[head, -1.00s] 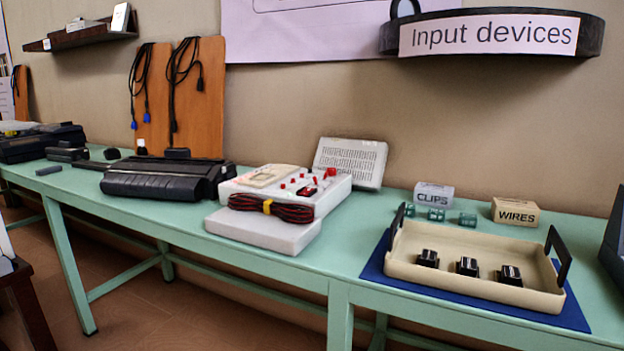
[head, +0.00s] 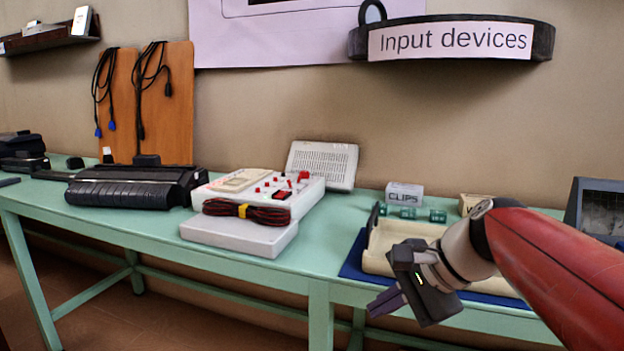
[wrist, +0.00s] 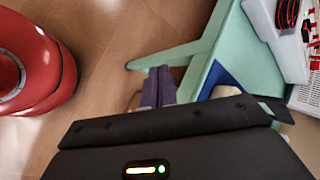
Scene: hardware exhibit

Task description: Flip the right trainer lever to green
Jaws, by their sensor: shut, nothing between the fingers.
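The trainer (head: 262,192) is a white box with red knobs and switches on its top, standing on the green table left of my gripper. A coil of dark red and black wire with a yellow tie lies on a pale slab at its front. Its levers are too small to tell apart, and I cannot tell which side is green. My gripper (head: 382,302) is shut and empty, in front of the beige tray and clear of the trainer. In the wrist view my closed fingers (wrist: 158,85) point toward the table edge, and part of the trainer (wrist: 310,35) shows at upper right.
The beige tray (head: 378,262) on a blue mat (head: 352,258) is partly hidden by my arm. A clips box (head: 404,195) and small green blocks stand behind it. A black printer-like device (head: 130,188) lies left of the trainer. The floor before the table is clear.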

